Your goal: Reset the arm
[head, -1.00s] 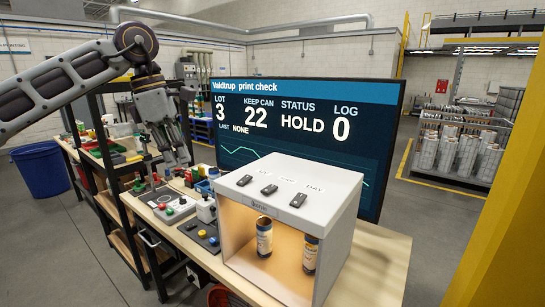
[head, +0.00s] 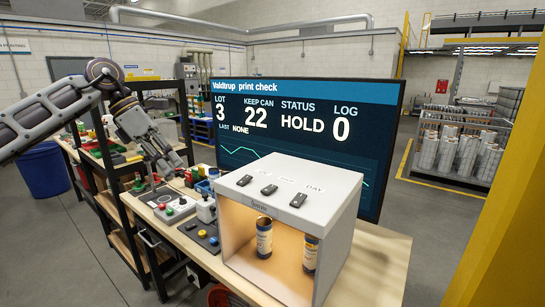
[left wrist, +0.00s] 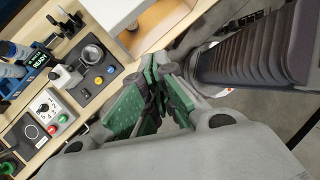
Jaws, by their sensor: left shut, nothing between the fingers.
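My left gripper (head: 168,168) hangs in the air at the left of the head view, over the control boxes at the left part of the bench. In the left wrist view its green-padded fingers (left wrist: 154,92) are together with nothing between them. My left arm comes in from the left edge, bent at the elbow. My right gripper is in neither view.
A white open-fronted box (head: 230,226) stands on the wooden bench (head: 375,262) with two cans (head: 264,237) inside and several black switches on top. Behind it a large screen (head: 300,140) shows HOLD. A black shelf rack (head: 125,225) stands left. A blue bin (head: 42,172) is on the floor.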

